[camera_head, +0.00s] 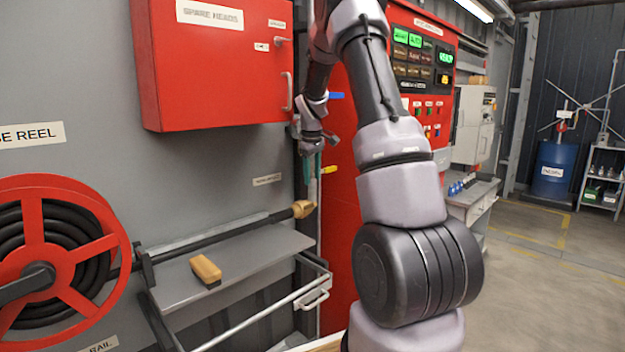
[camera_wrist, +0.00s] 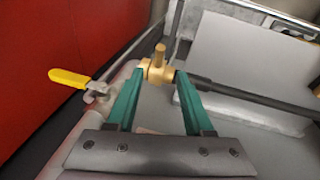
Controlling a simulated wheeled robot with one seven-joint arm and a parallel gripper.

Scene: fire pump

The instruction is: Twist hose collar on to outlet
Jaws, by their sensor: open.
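The brass hose collar (camera_head: 303,208) is on the end of the black hose (camera_head: 235,224), above a grey shelf. In the wrist view the collar (camera_wrist: 157,70) has a stub pointing up and lies between my gripper's (camera_wrist: 160,74) two teal fingertips. My gripper (camera_head: 312,178) is open and points down from just above the collar; whether a finger touches it, I cannot tell. A valve with a yellow handle (camera_wrist: 70,78) and a metal body (camera_wrist: 97,92) is left of my fingers. The yellow handle (camera_head: 329,169) shows on the red panel. The outlet's mouth is not clearly seen.
A red hose reel (camera_head: 115,245) stands at left. A wood-coloured block (camera_head: 206,270) lies on the shelf (camera_head: 255,246). A rail with a handle (camera_head: 312,298) runs along its front. A red spare heads cabinet (camera_head: 215,90) juts out above, close to my arm. Open floor is at right.

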